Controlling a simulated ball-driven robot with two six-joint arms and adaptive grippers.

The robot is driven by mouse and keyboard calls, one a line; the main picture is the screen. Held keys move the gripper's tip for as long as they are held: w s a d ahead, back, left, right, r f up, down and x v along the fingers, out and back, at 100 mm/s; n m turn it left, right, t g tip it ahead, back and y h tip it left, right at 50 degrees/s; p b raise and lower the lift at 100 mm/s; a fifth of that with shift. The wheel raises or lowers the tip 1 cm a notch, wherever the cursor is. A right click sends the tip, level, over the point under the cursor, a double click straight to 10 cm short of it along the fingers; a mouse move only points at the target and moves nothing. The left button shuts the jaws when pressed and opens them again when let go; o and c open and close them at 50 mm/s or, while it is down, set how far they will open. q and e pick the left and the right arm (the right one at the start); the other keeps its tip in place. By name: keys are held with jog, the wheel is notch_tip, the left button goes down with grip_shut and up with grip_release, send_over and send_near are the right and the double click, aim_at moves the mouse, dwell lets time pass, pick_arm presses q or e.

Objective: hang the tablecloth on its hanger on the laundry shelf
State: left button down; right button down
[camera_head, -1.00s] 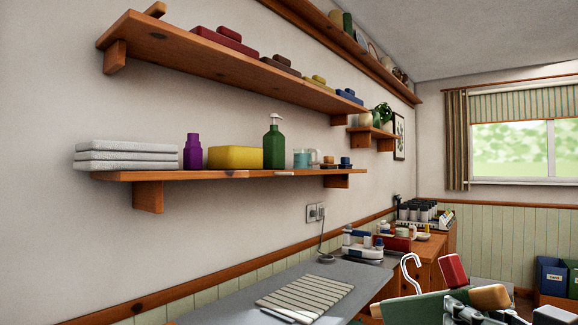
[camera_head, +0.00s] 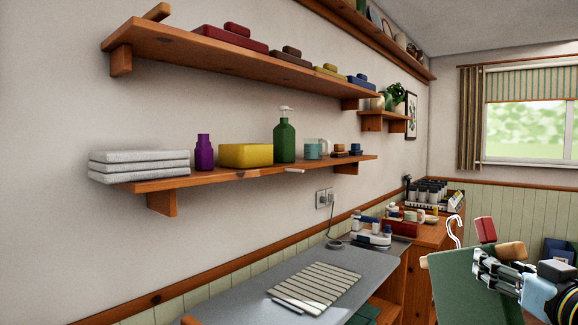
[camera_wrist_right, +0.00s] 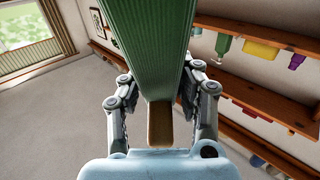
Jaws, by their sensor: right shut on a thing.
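The green tablecloth (camera_head: 455,282) hangs folded on a hanger with a white hook (camera_head: 455,231) at the lower right of the head view. My right gripper (camera_head: 485,268) is shut on it from the right. In the right wrist view, the green tablecloth (camera_wrist_right: 125,45) stretches away between my fingers (camera_wrist_right: 158,105), with a tan end piece (camera_wrist_right: 160,125) close to the palm. The lower laundry shelf (camera_head: 240,174) is on the wall to the left, well apart from the hanger. My left gripper is out of view.
Towels (camera_head: 140,165), a purple bottle (camera_head: 204,152), a yellow box (camera_head: 246,156) and a green pump bottle (camera_head: 285,137) stand on that shelf. Another shelf (camera_head: 240,62) runs above. Below is a grey worktop (camera_head: 240,285) with a striped cloth (camera_head: 318,284).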

aim_at(489, 228)
jog(key=shift+r, duration=0.15)
notch_tip(489, 228, up, 6)
jog(key=p, duration=0.5)
jog(key=shift+p, duration=0.4)
